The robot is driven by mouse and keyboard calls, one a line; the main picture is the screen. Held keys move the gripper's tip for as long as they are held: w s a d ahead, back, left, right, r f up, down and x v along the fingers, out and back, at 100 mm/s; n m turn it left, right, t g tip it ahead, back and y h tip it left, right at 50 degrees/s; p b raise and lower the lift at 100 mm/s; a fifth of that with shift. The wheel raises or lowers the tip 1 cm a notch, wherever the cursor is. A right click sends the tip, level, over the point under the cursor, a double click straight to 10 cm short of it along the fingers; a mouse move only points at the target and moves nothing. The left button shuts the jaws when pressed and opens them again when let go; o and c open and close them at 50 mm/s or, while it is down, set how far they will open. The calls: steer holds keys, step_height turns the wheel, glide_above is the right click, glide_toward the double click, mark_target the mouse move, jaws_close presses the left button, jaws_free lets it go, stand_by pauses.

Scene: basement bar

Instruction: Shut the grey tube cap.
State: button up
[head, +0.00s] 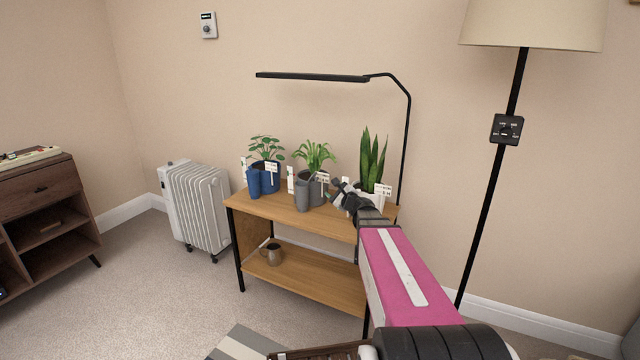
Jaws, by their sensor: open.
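The grey tube (302,197) stands upright on the wooden shelf's top, in front of the middle plant. It is small in the head view, and I cannot tell how its cap sits. My gripper (336,188) is open at the end of my pink arm, just right of the grey tube and a little above the shelf top. It is apart from the tube in the picture and appears empty. It partly covers the right plant's pot.
The shelf top (262,209) also holds a blue tube (254,183), a blue-potted plant (268,175), the middle plant (314,157), a snake plant (373,160) and white labels. A black lamp (312,77) overhangs them. A mug (273,254) sits below.

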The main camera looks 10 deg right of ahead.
steer(key=x, duration=1)
steer(key=shift+w+a, duration=0.2)
steer(key=shift+w, duration=0.05)
jaws_close()
